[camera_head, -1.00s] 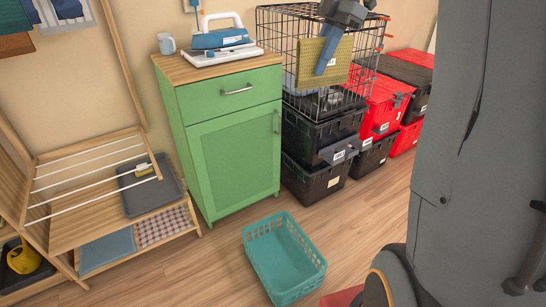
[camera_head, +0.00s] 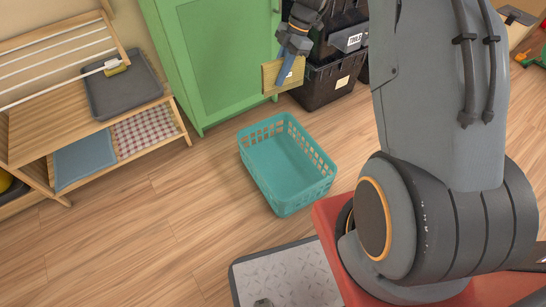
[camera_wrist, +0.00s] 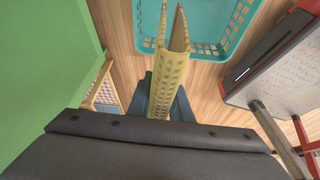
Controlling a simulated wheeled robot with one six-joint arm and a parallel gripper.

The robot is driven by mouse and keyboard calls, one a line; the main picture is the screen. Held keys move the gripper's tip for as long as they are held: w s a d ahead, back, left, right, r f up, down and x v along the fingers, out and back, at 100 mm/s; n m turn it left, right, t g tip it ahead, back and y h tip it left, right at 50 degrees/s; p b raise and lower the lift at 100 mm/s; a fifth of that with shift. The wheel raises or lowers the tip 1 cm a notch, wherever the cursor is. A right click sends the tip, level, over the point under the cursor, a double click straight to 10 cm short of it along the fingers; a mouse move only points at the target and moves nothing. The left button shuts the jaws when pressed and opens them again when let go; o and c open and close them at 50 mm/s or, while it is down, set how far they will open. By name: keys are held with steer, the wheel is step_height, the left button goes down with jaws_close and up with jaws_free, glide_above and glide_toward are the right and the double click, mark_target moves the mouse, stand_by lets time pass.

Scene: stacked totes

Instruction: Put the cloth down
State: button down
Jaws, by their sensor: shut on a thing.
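The cloth (camera_head: 270,76) is a folded yellow-olive piece with a waffle texture. My gripper (camera_head: 288,66) is shut on it and holds it in the air in front of the green cabinet, a little beyond the teal basket. In the wrist view the cloth (camera_wrist: 172,72) hangs from the jaws, its folded layers slightly parted at the far end. The teal basket (camera_head: 247,160) stands on the floor and looks empty. It also shows in the wrist view (camera_wrist: 205,50), beyond the cloth's far end.
The green cabinet (camera_head: 207,60) stands close behind the cloth, with black totes (camera_head: 327,85) right of it. A wooden rack (camera_head: 50,122) at left holds a grey tray (camera_head: 122,88), a blue cloth (camera_head: 92,160) and a checked cloth (camera_head: 146,132). Floor left of the basket is clear.

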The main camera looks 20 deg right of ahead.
steer(key=shift+s+a+f+b, duration=0.45)
steer(key=shift+f+b, duration=1.9)
steer(key=shift+f, duration=3.75)
steer(key=shift+s+a+f+b, duration=0.1)
steer(key=shift+a+f+b, duration=0.55)
steer(key=shift+f+b, duration=3.6)
steer(key=shift+s+a+f+b, duration=0.3)
steer(key=shift+a+f+b, duration=0.2)
steer(key=shift+f, duration=7.5)
steer(key=shift+f, duration=0.15)
steer(key=c, duration=1.9)
jaws_free()
steer(key=shift+o, duration=1.4)
